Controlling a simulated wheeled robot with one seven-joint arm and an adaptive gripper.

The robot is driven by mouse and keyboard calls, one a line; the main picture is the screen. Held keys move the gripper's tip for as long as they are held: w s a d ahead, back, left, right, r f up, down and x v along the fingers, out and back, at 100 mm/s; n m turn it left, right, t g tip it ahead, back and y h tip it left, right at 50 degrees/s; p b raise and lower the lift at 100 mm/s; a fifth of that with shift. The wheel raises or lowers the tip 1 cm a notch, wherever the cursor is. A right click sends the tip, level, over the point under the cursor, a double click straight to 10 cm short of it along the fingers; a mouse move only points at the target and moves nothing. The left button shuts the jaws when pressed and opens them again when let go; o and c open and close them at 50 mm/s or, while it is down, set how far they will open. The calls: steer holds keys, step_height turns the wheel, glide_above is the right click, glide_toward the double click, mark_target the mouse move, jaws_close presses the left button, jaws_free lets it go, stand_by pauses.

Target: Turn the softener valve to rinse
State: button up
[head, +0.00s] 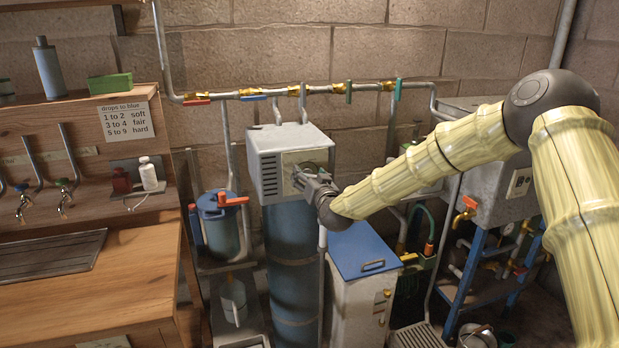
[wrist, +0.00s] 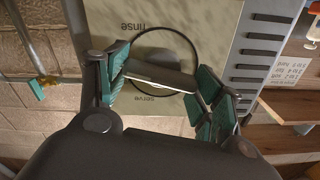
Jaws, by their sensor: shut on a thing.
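The softener valve head (head: 278,150) is a grey box on a tall blue cylinder (head: 291,260) against the wall. Its pale front plate (wrist: 200,30) reads "rinse" and "serve", both upside down in the wrist view, with "rinse" at the top and "serve" below the knob. The dark valve knob (wrist: 160,72) is a bar with a white line, lying nearly crosswise between the two words and slightly tilted. My gripper (wrist: 163,84) is shut on the knob, with a green-padded finger at each end. In the head view my gripper (head: 308,178) hides most of the knob.
A white cabinet with a blue lid (head: 362,249) stands right of the cylinder. A blue canister with a red handle (head: 219,208) stands left. A pipe with coloured valves (head: 300,90) runs above. A wooden bench (head: 100,285) fills the left.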

steer(key=shift+d+f+m+b, duration=0.1)
steer(key=shift+m+b, duration=0.2)
steer(key=shift+b, duration=0.15)
steer(key=m+b, duration=0.3)
steer(key=b, duration=0.1)
steer(key=shift+d+f, duration=0.1)
steer(key=shift+f, duration=0.1)
steer(key=m+b, duration=0.3)
steer(key=m, duration=0.1)
steer(key=shift+w+r+b, duration=0.1)
steer(key=shift+r+b, duration=0.05)
steer(key=shift+b, duration=0.25)
steer(key=shift+m, duration=0.3)
steer(key=o, duration=1)
steer(key=shift+d, duration=0.1)
steer(key=v, duration=1.2)
steer(key=shift+r, duration=0.1)
